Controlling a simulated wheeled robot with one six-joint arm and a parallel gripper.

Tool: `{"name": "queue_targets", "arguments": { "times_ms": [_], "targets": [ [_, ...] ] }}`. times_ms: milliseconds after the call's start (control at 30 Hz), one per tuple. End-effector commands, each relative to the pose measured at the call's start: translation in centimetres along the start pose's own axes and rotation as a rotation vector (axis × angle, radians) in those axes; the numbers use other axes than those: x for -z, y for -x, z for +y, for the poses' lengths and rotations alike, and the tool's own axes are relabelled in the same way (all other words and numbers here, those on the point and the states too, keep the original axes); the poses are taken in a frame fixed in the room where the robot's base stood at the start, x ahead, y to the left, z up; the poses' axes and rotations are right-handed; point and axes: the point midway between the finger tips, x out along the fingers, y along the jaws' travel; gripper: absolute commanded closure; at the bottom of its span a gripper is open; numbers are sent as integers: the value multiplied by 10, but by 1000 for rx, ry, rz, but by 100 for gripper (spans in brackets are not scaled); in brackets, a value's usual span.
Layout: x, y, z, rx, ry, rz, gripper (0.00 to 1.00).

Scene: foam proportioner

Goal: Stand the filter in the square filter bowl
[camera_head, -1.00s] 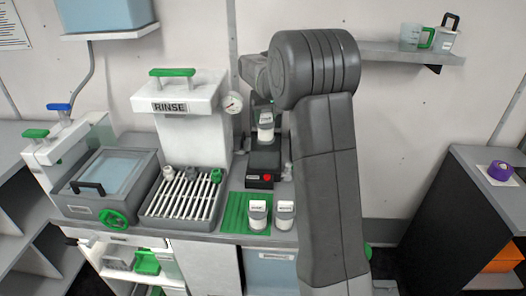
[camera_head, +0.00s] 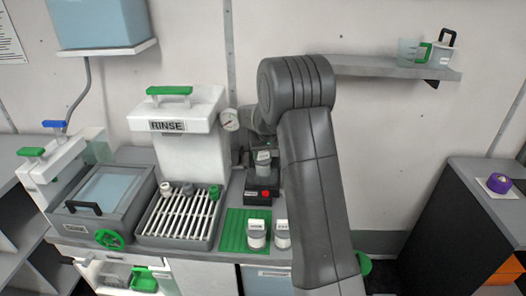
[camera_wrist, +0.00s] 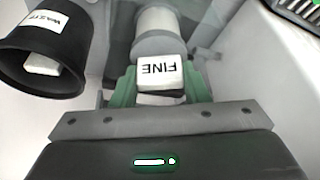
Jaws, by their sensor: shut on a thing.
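My gripper (camera_wrist: 160,88) is shut on a filter with a white tab marked FINE (camera_wrist: 160,70). Its green fingers grip either side of the tab. A grey collar and a pale round body lie beyond the tab in the wrist view. In the head view a small grey-and-white shape (camera_head: 263,157), apparently the held filter, shows left of my arm, above a dark box with a red button (camera_head: 264,194). My arm hides most of the gripper there. I cannot make out the square filter bowl for certain.
A black cup marked WASTE (camera_wrist: 45,45) stands close left in the wrist view with a pale piece inside. The white RINSE tower (camera_head: 180,150) and slatted rack (camera_head: 180,216) are to the left.

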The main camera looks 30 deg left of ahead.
Motion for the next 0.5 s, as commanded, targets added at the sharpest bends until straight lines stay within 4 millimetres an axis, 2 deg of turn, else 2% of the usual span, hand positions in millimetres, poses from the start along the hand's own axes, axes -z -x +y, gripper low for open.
{"name": "queue_targets", "arguments": {
  "times_ms": [433,467,500],
  "targets": [
    [-2,-7,0,0,0,2,93],
    [-2,-5,0,0,0,2,53],
    [-2,-5,0,0,0,2,45]
  ]
}}
